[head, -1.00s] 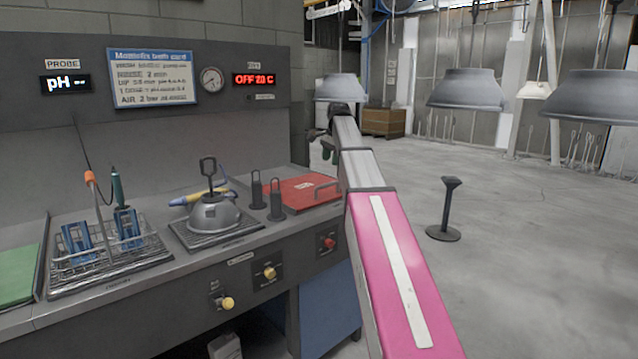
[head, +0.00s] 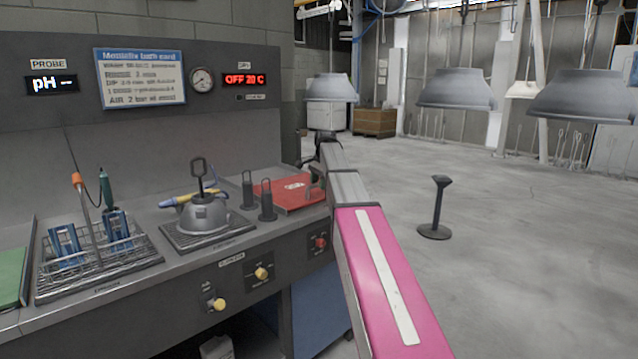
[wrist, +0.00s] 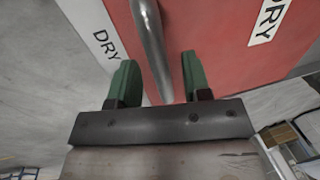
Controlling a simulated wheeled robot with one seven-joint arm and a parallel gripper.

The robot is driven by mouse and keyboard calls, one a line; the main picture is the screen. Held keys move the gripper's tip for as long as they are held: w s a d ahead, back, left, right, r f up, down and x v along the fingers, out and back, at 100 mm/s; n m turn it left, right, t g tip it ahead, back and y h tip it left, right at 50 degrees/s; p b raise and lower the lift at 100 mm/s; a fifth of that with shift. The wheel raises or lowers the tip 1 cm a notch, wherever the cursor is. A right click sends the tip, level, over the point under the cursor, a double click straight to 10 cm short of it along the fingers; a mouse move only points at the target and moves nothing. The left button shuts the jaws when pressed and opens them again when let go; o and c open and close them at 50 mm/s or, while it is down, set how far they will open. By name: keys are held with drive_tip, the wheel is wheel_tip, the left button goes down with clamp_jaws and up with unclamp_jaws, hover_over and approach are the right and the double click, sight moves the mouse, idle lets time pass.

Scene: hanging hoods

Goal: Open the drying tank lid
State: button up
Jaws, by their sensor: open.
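The drying tank lid (head: 290,192) is a flat red panel, lying shut at the right end of the grey bench in the head view. In the wrist view the red lid (wrist: 215,50) fills the upper middle and carries white "DRY" labels. Its grey bar handle (wrist: 152,50) runs down between my gripper's two green fingers. My gripper (wrist: 157,78) is open, with a finger on each side of the handle and gaps showing; contact cannot be told. In the head view my arm hides part of the lid's right side and most of the gripper.
A domed grey lid (head: 203,215) with an upright handle and two black posts (head: 267,200) stand left of the red lid. A wire rack (head: 95,262) is further left. Grey hoods (head: 460,90) hang at the right. A black stand (head: 436,205) is on otherwise open floor.

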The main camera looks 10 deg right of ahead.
clamp_jaws()
hover_over(281, 181)
drive_tip(key=shift+w, duration=0.15)
idle(0.4)
unclamp_jaws()
drive_tip(key=shift+r, duration=0.15)
wheel_tip(281, 181, up, 10)
drive_tip(key=s+d, duration=0.1)
drive_tip(key=s, duration=0.1)
drive_tip(key=shift+r, duration=0.2)
